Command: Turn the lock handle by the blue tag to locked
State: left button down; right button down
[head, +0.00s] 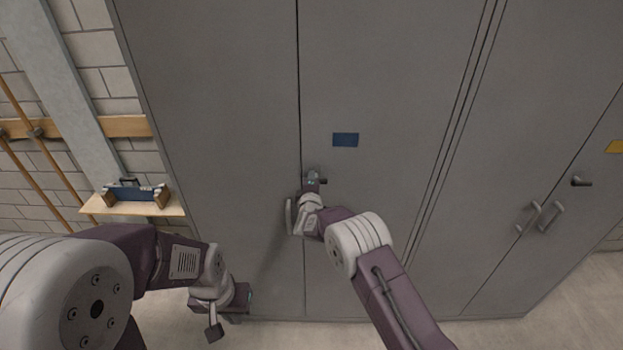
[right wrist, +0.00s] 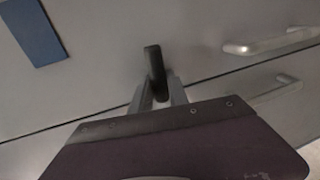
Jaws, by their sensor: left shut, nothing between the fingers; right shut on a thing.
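The blue tag (head: 345,140) is on the grey cabinet's right door, above the lock handle. It also shows at the upper left of the right wrist view (right wrist: 32,32). The dark lock handle (right wrist: 154,68) stands out between the fingers of my right gripper (right wrist: 160,95). In the head view my right gripper (head: 314,180) is at the door seam below the tag and hides most of the handle. The handle lies about level there, its end pointing right. My left gripper (head: 249,296) is shut and empty, low in front of the left door.
Pull handles (right wrist: 270,40) sit beside the seam, below the lock handle; one (head: 290,216) shows left of my right wrist. A second cabinet on the right has a yellow tag (head: 615,146), its own lock handle (head: 582,182) and pulls. A wooden shelf (head: 130,205) is at the left wall.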

jog(key=shift+f, duration=0.15)
dwell(0.3)
jog(key=c, duration=1.3)
grip_release()
jog(key=shift+s, duration=0.1)
jog(key=s+r+b, duration=0.2)
jog(key=s+b, duration=0.1)
jog(key=s, duration=0.5)
jog(key=shift+s, duration=0.4)
jog(key=shift+f, duration=0.1)
